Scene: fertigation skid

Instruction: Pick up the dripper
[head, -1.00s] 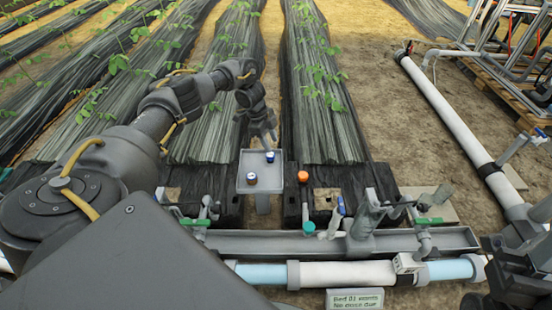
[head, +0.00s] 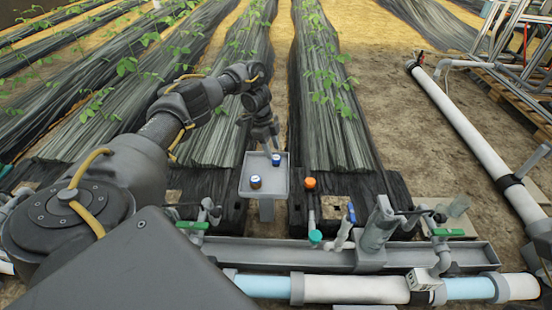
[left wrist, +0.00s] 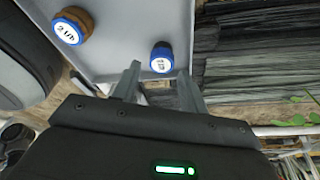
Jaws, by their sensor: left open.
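Two small drippers stand on a grey tray (head: 245,187). The blue dripper (head: 276,159) with a white label is toward the tray's far right. The brown dripper (head: 255,182) with a blue and white top is nearer and to the left. My left gripper (head: 269,149) is open and points down at the far edge of the tray, close to the blue dripper. In the left wrist view, the fingers (left wrist: 158,68) straddle the line to the blue dripper (left wrist: 161,57), with nothing gripped. The brown dripper (left wrist: 72,26), marked 2 l/h, is outside the fingers.
An orange-capped post (head: 310,183) stands just right of the tray. A grey trough (head: 300,252) with valves and a white and blue pipe (head: 355,290) runs across the front. Plastic-covered plant beds (head: 325,120) lie behind. A large white pipe (head: 465,125) is at right.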

